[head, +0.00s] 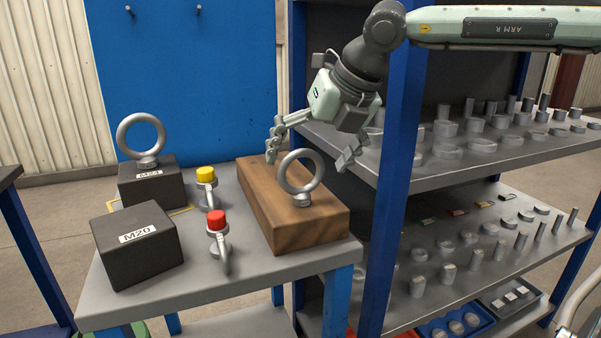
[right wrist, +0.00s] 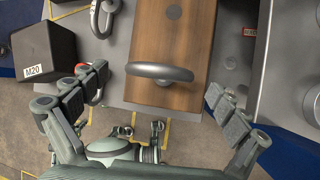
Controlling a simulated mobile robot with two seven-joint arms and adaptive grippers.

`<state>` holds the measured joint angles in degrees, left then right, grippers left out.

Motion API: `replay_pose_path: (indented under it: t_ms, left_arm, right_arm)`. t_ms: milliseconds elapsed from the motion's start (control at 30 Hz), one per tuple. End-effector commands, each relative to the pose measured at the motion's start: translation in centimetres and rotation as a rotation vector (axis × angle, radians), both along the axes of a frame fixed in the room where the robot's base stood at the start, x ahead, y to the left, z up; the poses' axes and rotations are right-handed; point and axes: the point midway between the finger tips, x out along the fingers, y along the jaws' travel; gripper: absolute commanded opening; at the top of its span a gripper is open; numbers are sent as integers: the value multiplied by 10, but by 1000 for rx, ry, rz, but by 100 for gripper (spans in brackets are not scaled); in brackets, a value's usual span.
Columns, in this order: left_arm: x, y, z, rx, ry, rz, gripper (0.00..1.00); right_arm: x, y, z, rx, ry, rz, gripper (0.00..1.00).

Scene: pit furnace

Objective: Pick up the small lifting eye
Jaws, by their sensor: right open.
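A grey ring-shaped lifting eye (head: 319,184) stands upright on the wooden block (head: 262,212), its collar resting on the top face. It looks slightly smaller than the other lifting eye (head: 121,138), which stands on the black M24 block (head: 150,188). My right gripper (head: 310,156) is open and empty, with its fingers spread to either side of the wooden block's eye, behind and above it in the head view. In the right wrist view the eye's ring (right wrist: 160,72) shows edge-on between the open fingers (right wrist: 158,84). No contact is visible.
The black M20 block (head: 138,246) has a bare top. Two shackles, with a yellow pin (head: 206,174) and a red pin (head: 217,221), stand between the blocks on the grey table (head: 198,300). A blue shelf post (head: 396,190) and shelves of metal parts are close on the right.

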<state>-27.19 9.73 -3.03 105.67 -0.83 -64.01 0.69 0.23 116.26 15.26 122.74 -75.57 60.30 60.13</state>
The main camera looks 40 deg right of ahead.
Motion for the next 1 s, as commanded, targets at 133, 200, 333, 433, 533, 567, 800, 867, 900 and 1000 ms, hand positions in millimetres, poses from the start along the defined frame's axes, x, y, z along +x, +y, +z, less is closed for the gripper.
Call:
replay_pose_path:
  t_ms: [133,200,333,433,533,567,800,867,900,1000]
  left_arm:
    - [-1,0,-5,-4,2,0,0]
    - [-1,-1,-7,-5,2,1,0]
    - [-1,-1,-8,-5,3,1,0]
    - [-1,-1,-8,-5,2,1,0]
    - [-1,-1,-8,-5,2,1,0]
    - [-1,-1,-8,-5,3,0,0]
    - [-1,-1,-8,-5,3,0,0]
    - [-1,-1,-8,-5,3,0,0]
    - [-1,-1,-8,-5,3,0,0]
    - [-1,-1,-8,-5,3,0,0]
  right_arm:
    - [9,2,-19,0,4,1,98]
    - [12,3,-23,0,3,2,98]
    - [14,3,-25,1,-1,3,98]
    - [14,3,-25,1,-1,2,98]
    - [13,3,-25,1,0,2,89]
    - [13,3,-25,1,0,2,86]
    - [13,3,-25,1,0,2,56]
    - [13,3,-25,1,0,2,48]
    - [13,3,-25,1,0,2,44]
    - [13,3,-25,1,0,2,32]
